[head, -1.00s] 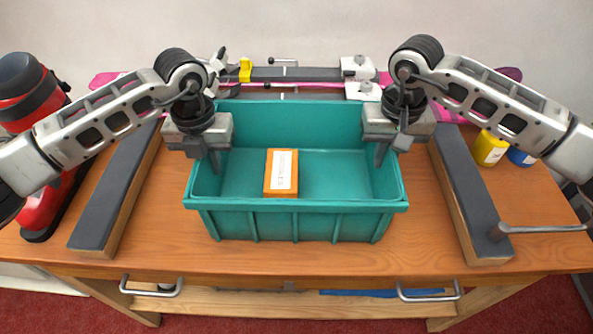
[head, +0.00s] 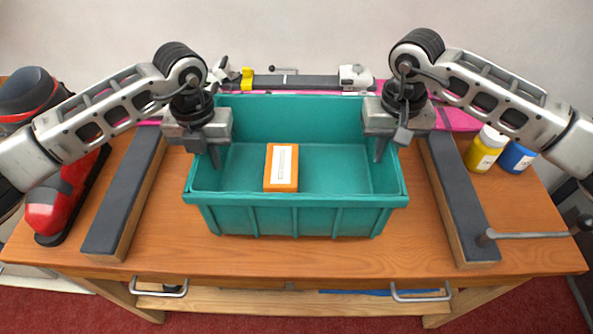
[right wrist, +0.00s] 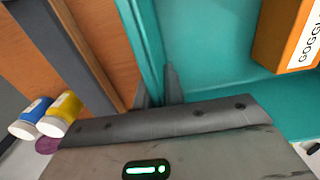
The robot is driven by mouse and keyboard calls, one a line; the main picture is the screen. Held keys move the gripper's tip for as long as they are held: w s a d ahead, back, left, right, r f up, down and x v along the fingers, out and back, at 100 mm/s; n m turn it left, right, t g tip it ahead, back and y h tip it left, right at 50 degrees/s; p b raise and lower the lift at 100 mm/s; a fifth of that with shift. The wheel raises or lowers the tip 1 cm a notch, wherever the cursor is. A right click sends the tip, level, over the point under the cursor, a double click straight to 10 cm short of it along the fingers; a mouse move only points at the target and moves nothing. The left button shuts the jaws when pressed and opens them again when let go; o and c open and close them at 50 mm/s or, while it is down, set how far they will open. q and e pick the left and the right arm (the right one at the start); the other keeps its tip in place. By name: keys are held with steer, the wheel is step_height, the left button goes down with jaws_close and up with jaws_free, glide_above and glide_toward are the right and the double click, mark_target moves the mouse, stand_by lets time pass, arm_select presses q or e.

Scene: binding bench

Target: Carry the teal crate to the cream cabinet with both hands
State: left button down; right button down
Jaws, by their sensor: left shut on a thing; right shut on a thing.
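The teal crate (head: 297,215) is level between my two arms, over the bench, and seems to be a little above its top. An orange box with a white label (head: 281,182) lies inside it. My left gripper (head: 215,155) is shut on the crate's left wall. My right gripper (head: 381,148) is shut on its right wall. In the right wrist view, the right fingers (right wrist: 158,95) straddle the crate's wall (right wrist: 143,45). No cream cabinet is in view.
The wooden bench (head: 297,258) has dark-topped rails at left (head: 122,200) and right (head: 462,200) of the crate. A red and black device (head: 62,195) is far left. Yellow (head: 484,152) and blue (head: 516,157) bottles stand right. A metal-fitted bar (head: 295,82) lies behind.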

arm_select(q)
steer(key=shift+r, duration=0.45)
arm_select(e)
steer(key=shift+r, duration=0.45)
